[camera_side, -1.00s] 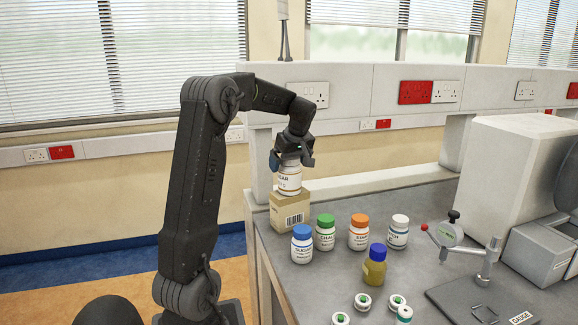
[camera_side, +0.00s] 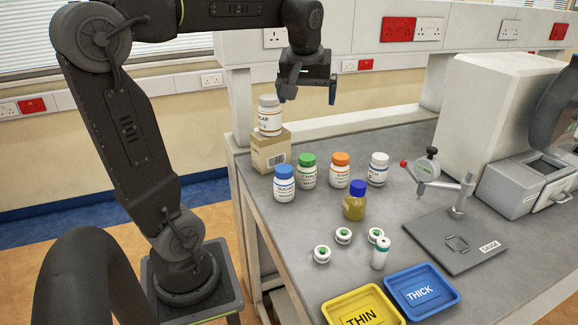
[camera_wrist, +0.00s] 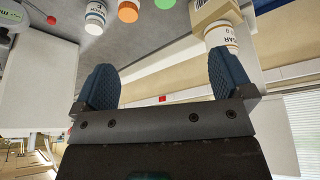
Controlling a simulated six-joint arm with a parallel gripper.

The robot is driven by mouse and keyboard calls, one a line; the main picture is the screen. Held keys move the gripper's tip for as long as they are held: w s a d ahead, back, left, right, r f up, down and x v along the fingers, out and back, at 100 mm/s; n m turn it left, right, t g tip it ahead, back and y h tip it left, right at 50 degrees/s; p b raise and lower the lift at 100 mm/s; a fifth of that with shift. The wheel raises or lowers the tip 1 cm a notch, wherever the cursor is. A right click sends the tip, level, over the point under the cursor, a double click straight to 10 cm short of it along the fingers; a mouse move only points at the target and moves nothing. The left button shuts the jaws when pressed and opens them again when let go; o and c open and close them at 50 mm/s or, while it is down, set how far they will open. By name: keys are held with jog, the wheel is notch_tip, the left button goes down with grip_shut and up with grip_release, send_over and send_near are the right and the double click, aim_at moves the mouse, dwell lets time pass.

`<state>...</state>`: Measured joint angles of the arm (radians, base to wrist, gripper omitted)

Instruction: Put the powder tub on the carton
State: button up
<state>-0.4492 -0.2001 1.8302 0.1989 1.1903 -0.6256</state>
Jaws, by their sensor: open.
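The powder tub (camera_side: 269,115), white with an orange-brown band and dark lettering ending in "GAR", stands upright on the brown carton (camera_side: 268,153) at the bench's left end. In the wrist view the tub (camera_wrist: 222,38) shows at the upper right, against the carton (camera_wrist: 208,10). My gripper (camera_side: 306,93) is open and empty, up and to the right of the tub and apart from it. In the wrist view its two blue fingertips (camera_wrist: 160,85) are spread with nothing between them.
White tubs with blue (camera_side: 285,183), green (camera_side: 307,171), orange (camera_side: 340,170) and white (camera_side: 378,169) lids stand right of the carton. A yellow bottle (camera_side: 355,202) is in front. Yellow (camera_side: 362,308) and blue (camera_side: 422,290) trays lie nearer. A gauge stand (camera_side: 460,215) is at right.

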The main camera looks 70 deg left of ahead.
jog(key=s+d+f+m+t+h, duration=0.1)
jog(key=s+d+f+m, duration=0.3)
jog(key=d, duration=0.5)
jog(key=s+d+f+m+t+h, duration=0.2)
jog(key=s+d+f+m, duration=0.2)
jog(key=s+d+m, duration=0.3)
jog(key=shift+d+f+m+h, duration=0.3)
jog(key=shift+d+f+m, duration=0.1)
jog(key=shift+d, duration=0.7)
